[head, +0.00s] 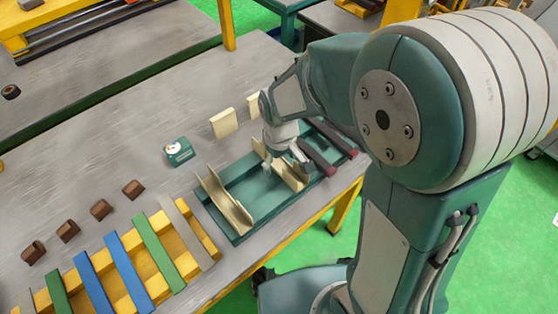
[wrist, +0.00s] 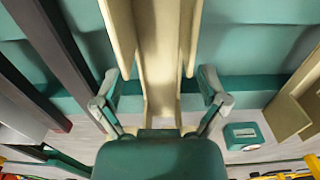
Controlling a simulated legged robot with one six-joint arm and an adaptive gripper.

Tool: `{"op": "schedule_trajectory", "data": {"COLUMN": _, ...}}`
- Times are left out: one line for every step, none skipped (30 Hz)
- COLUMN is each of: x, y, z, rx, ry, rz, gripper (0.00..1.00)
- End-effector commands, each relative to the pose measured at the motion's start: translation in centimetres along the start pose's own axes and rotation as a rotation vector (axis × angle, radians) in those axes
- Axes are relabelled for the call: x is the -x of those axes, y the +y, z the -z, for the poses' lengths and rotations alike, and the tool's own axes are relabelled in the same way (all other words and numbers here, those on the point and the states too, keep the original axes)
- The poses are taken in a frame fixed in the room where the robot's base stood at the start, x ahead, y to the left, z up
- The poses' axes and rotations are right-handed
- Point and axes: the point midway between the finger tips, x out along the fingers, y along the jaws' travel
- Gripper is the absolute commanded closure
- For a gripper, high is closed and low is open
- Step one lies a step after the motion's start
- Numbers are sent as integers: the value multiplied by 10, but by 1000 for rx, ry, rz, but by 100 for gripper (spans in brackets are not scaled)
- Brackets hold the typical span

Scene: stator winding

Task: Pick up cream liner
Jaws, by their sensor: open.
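A cream liner (head: 289,174), a long open channel, lies in a teal tray (head: 247,235) under my gripper (head: 284,163). In the wrist view the liner (wrist: 160,50) runs up the middle of the picture. My gripper (wrist: 160,82) is open, with one finger on each side of the liner and a visible gap on both sides. Whether the fingertips are level with its walls I cannot tell. A second, similar cream-tan liner (head: 222,202) lies at the left of the tray. It shows in part at the right of the wrist view (wrist: 294,112).
Two dark red-ended bars (head: 316,158) lie to the right of the liner. A small teal box (head: 178,152) and upright cream pieces (head: 223,123) stand behind the tray. Several brown blocks (head: 67,231) and a yellow rack (head: 196,233) of coloured strips are at left.

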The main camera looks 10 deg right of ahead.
Motion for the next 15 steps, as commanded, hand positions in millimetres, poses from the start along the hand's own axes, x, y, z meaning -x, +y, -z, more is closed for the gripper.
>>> {"op": "schedule_trajectory", "data": {"x": 0, "y": 0, "z": 0, "rx": 0, "ry": 0, "rz": 0, "gripper": 7}}
{"op": "schedule_trajectory", "data": {"x": 0, "y": 0, "z": 0, "rx": 0, "ry": 0, "rz": 0, "gripper": 7}}
{"op": "schedule_trajectory", "data": {"x": 0, "y": 0, "z": 0, "rx": 0, "ry": 0, "rz": 0, "gripper": 7}}
{"op": "schedule_trajectory", "data": {"x": 0, "y": 0, "z": 0, "rx": 0, "ry": 0, "rz": 0, "gripper": 16}}
{"op": "schedule_trajectory", "data": {"x": 0, "y": 0, "z": 0, "rx": 0, "ry": 0, "rz": 0, "gripper": 29}}
{"op": "schedule_trajectory", "data": {"x": 0, "y": 0, "z": 0, "rx": 0, "ry": 0, "rz": 0, "gripper": 45}}
{"op": "schedule_trajectory", "data": {"x": 1, "y": 0, "z": 0, "rx": 0, "ry": 0, "rz": 0, "gripper": 54}}
{"op": "schedule_trajectory", "data": {"x": 1, "y": 0, "z": 0, "rx": 0, "ry": 0, "rz": 1, "gripper": 64}}
{"op": "schedule_trajectory", "data": {"x": 1, "y": 1, "z": 0, "rx": -1, "ry": 0, "rz": 1, "gripper": 72}}
{"op": "schedule_trajectory", "data": {"x": 1, "y": 1, "z": -1, "rx": -1, "ry": 0, "rz": 1, "gripper": 75}}
{"op": "schedule_trajectory", "data": {"x": 1, "y": 1, "z": -1, "rx": -1, "ry": 0, "rz": 1, "gripper": 75}}
{"op": "schedule_trajectory", "data": {"x": 1, "y": 1, "z": -1, "rx": -1, "ry": 0, "rz": 1, "gripper": 75}}
{"op": "schedule_trajectory", "data": {"x": 1, "y": 0, "z": -1, "rx": -1, "ry": 0, "rz": 1, "gripper": 75}}
{"op": "schedule_trajectory", "data": {"x": 1, "y": 0, "z": 0, "rx": 0, "ry": 0, "rz": 1, "gripper": 75}}
{"op": "schedule_trajectory", "data": {"x": 0, "y": 0, "z": 0, "rx": 0, "ry": 0, "rz": 0, "gripper": 75}}
